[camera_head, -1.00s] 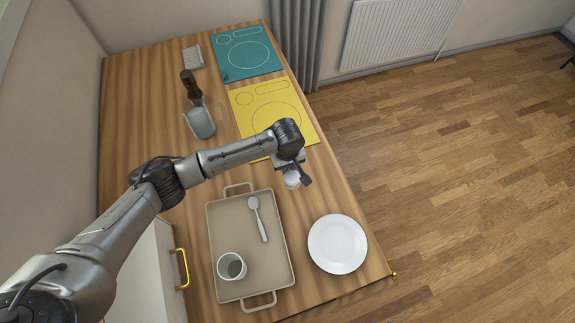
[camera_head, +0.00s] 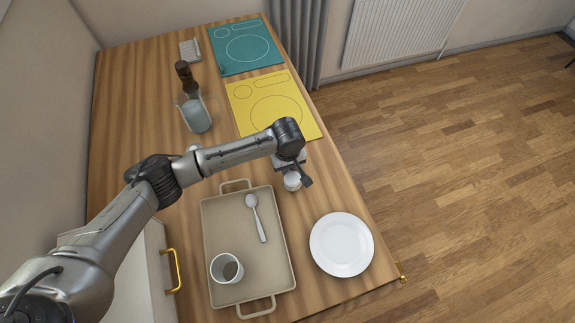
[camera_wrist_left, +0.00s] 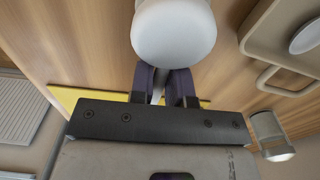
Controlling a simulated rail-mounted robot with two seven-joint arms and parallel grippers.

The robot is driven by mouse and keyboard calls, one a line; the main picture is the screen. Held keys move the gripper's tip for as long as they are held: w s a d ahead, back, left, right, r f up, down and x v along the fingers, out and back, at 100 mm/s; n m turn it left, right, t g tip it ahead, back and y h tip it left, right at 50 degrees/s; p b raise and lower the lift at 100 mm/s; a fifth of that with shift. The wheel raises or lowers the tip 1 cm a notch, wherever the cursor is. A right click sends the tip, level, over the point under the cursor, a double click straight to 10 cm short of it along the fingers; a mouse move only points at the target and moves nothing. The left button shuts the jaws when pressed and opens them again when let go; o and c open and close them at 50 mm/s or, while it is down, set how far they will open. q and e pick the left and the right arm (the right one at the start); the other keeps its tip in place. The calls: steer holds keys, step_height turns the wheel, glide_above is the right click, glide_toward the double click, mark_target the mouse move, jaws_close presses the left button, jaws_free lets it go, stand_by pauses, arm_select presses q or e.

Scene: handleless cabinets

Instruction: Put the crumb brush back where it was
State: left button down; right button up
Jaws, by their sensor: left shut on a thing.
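My left gripper (camera_head: 291,172) is low over the counter, between the yellow mat and the white plate. It is shut on a small white rounded thing (camera_head: 292,182), which also shows large at the top of the left wrist view (camera_wrist_left: 173,35), at the fingertips. It may be the crumb brush, but no bristles show. The gripper hides part of it, and I cannot tell whether it touches the counter. My right gripper is not in view.
The beige tray (camera_head: 222,205) holds a spoon (camera_head: 256,215) and a cup (camera_head: 226,268). The plate (camera_head: 341,245) is right of it. Yellow mat (camera_head: 250,90), teal mat (camera_head: 240,65), a dark bottle (camera_head: 184,76) and a blue-grey container (camera_head: 196,115) stand beyond. Another white item (camera_head: 193,149) is partly behind my arm.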

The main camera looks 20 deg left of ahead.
arm_select(q)
steer(key=shift+f, duration=0.4)
steer(key=c, duration=1)
jaws_free()
steer(key=shift+r+p, duration=2.1)
steer(key=shift+r, duration=4.8)
